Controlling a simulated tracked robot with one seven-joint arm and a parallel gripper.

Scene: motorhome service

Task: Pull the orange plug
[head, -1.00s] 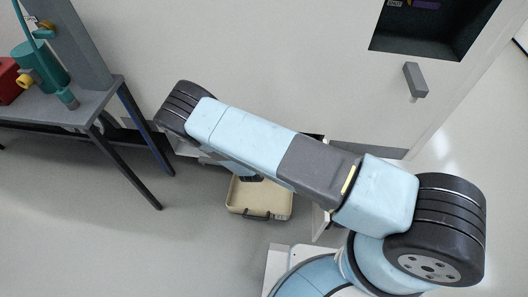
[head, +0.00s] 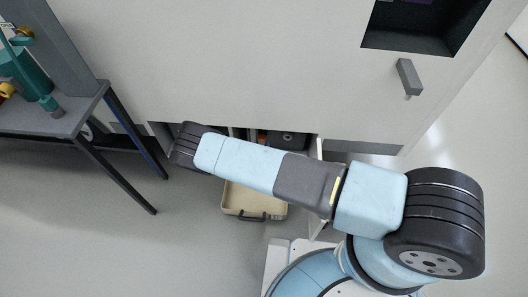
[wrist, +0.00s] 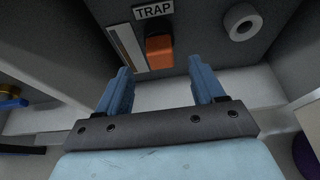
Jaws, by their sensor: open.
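The orange plug (wrist: 159,52) is a small orange block on the dark back wall, under a white TRAP label (wrist: 153,9) in the wrist view. My gripper (wrist: 159,66) is open, its two blue fingers apart, with the plug in line with the gap between them and a little beyond the fingertips. Nothing is between the fingers. In the head view my arm hides the gripper, and only a small orange-red spot shows in the low opening (head: 290,140) behind the arm; I cannot tell if it is the plug.
A pale vertical strip (wrist: 127,48) stands left of the plug and a white round fitting (wrist: 242,21) to its right. Side walls close in the compartment. A beige tray (head: 254,204) lies on the floor below the opening. A table (head: 60,118) stands at left.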

